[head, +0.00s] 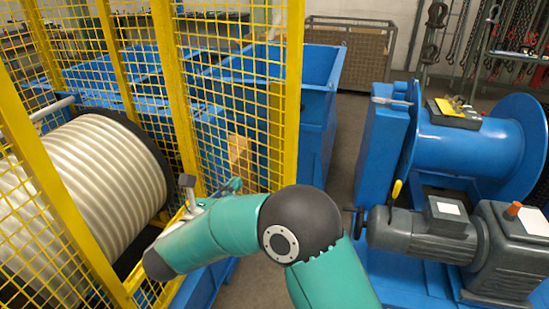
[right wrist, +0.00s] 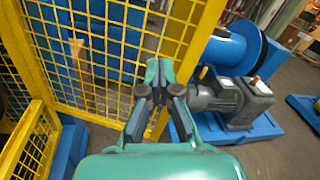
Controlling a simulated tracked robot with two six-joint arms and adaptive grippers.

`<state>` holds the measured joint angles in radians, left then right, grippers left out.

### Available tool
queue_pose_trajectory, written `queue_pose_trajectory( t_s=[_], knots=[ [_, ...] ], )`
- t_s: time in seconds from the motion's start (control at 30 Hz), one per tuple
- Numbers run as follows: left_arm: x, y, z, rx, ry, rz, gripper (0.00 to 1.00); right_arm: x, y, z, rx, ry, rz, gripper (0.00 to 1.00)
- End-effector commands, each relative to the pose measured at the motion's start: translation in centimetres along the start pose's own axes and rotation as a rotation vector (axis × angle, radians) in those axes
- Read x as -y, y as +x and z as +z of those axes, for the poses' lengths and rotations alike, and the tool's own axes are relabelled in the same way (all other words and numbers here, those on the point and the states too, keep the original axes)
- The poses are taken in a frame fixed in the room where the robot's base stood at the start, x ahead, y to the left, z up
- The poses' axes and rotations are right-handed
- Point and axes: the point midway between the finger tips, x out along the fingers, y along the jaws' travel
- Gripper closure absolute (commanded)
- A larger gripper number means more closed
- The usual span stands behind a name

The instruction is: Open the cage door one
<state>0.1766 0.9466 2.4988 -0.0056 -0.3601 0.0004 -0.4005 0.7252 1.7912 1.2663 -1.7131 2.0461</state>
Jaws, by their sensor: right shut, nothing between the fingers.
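The yellow mesh cage stands around a large ribbed drum (head: 90,165) at the left of the head view. A tall mesh panel with a thick yellow edge post (head: 291,90), which looks like the cage door, stands at the cage's right side. I cannot tell its exact angle or see a latch. The panel also shows in the right wrist view (right wrist: 110,65). My right gripper (head: 232,186) is low in front of this panel, partly hidden by my arm. In the right wrist view its fingers (right wrist: 158,75) are together and empty, near the edge post; contact is unclear. My left gripper is out of view.
A blue winch drum (head: 460,150) and a grey motor (head: 425,232) stand at the right. A blue bin (head: 318,110) stands behind the panel. Chains (head: 430,30) hang at the back wall. A strip of floor is clear between cage and winch.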

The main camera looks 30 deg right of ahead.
Motion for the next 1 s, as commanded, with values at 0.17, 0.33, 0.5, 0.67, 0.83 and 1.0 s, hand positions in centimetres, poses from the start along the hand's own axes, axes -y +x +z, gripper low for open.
queue_pose_trajectory(
  t_s=[0.17,0.33,0.5,0.67,0.83,1.0],
  knots=[
    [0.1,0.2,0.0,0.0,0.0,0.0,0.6,2.8,-1.6,2.1,-0.016,0.254,-0.141,1.0],
    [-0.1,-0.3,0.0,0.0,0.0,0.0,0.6,3.5,-0.7,2.4,-0.018,0.294,-0.167,1.0],
    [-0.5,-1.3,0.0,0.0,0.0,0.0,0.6,4.0,1.9,2.4,-0.019,0.29,-0.168,1.0],
    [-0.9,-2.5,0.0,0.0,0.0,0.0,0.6,4.6,5.2,2.3,-0.019,0.288,-0.168,1.0],
    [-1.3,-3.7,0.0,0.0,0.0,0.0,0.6,5.1,8.5,2.1,-0.018,0.287,-0.166,1.0],
    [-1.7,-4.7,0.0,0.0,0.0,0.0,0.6,5.3,10.8,2.0,-0.018,0.287,-0.164,1.0]
  ],
)
